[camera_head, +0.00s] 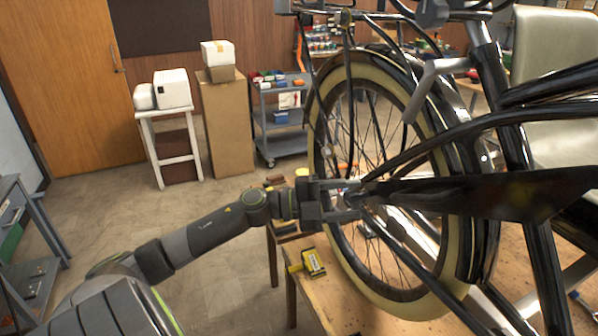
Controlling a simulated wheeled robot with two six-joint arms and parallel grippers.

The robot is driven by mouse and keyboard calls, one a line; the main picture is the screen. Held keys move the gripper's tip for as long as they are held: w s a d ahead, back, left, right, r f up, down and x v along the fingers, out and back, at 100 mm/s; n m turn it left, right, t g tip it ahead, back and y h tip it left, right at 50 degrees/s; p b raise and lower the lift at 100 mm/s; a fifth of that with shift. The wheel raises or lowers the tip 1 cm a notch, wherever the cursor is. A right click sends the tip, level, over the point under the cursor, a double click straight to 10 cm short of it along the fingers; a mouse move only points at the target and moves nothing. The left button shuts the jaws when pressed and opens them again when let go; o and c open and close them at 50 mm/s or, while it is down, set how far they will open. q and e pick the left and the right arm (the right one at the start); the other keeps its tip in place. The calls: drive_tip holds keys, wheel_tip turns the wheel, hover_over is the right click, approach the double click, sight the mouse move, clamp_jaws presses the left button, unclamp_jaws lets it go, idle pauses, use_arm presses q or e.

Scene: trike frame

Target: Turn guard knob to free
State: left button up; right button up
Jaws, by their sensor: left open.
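My left gripper (352,199) reaches in from the left to the hub area of the cream-tyred wheel (408,307). Its jaws are open, with the fingers pointing right toward the hub. A long dark guard (490,198) runs from the hub to the right across the trike frame (545,262). I cannot make out the guard knob clearly; the small parts at the fingertips are dark and partly hidden. I cannot tell whether the fingers touch anything. My right gripper is not in view.
The trike stands over a wooden bench (345,312). A yellow tool (313,262) lies at the bench's left edge. A grey cart (283,132), cardboard boxes (228,125) and a white stand (172,150) are behind. The floor (120,205) between is mostly clear.

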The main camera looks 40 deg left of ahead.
sight(345, 201)
use_arm(q)
drive_tip(key=b+v, duration=0.1)
drive_tip(key=v, duration=0.1)
drive_tip(key=shift+s+a+f, duration=0.1)
drive_tip(key=shift+s+a, duration=0.1)
drive_tip(key=shift+s, duration=0.05)
drive_tip(key=shift+v, duration=1.15)
drive_tip(key=p+v, duration=0.3)
drive_tip(key=v, duration=0.8)
drive_tip(key=shift+s+a, duration=0.25)
drive_tip(key=shift+a, duration=0.05)
drive_tip(key=shift+f, duration=0.1)
